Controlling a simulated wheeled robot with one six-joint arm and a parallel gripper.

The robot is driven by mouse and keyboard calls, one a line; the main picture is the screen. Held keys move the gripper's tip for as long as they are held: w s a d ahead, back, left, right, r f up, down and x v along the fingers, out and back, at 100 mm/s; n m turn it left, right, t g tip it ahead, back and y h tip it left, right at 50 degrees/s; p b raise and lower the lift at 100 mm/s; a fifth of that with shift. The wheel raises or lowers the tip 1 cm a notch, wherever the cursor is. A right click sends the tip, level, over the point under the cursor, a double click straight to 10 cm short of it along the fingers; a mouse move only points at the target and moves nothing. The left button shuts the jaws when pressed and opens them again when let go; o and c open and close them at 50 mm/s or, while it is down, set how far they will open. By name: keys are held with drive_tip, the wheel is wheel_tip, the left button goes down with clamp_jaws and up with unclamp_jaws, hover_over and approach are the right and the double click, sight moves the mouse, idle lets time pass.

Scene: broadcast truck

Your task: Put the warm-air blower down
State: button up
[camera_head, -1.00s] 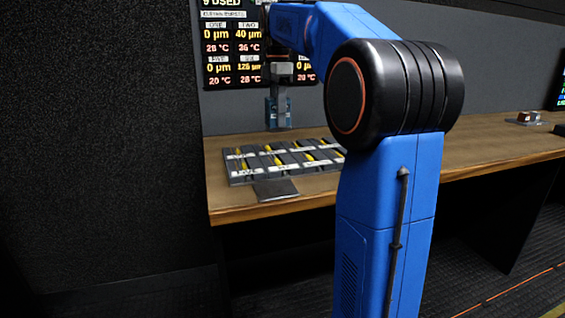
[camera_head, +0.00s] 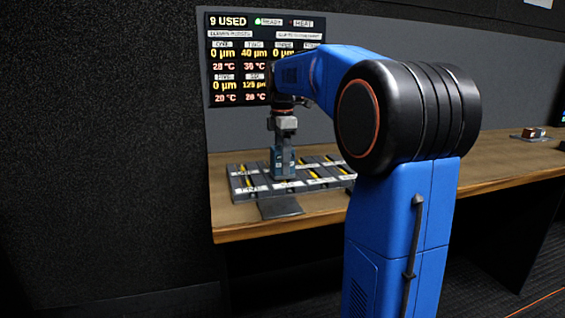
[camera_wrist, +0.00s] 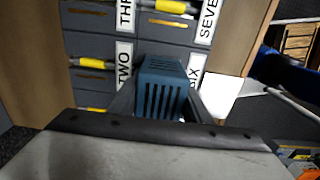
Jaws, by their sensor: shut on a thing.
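The warm-air blower is a small blue box with dark slots (camera_wrist: 160,88), seen in the wrist view between the two fingers of my gripper (camera_wrist: 158,105). In the head view the blower (camera_head: 283,160) hangs upright below my gripper (camera_head: 284,150), over the grey labelled tray (camera_head: 240,186) on the bench. My gripper is shut on it. Whether its underside touches the tray cannot be told. In the wrist view it stands between the TWO and SIX labels, hiding part of the tray.
The tray has several compartments with yellow-wrapped pieces (camera_wrist: 90,63). A dark plate (camera_head: 280,207) juts out at its front. A wall display (camera_head: 235,60) stands close behind my arm. The wooden bench (camera_head: 490,160) is mostly clear to the right, with a small object (camera_head: 529,134) farther along.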

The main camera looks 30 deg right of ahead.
drive_tip(key=shift+f, duration=0.2)
drive_tip(key=o, duration=1.5)
wheel_tip(320, 180, up, 12)
drive_tip(key=shift+r, duration=0.2)
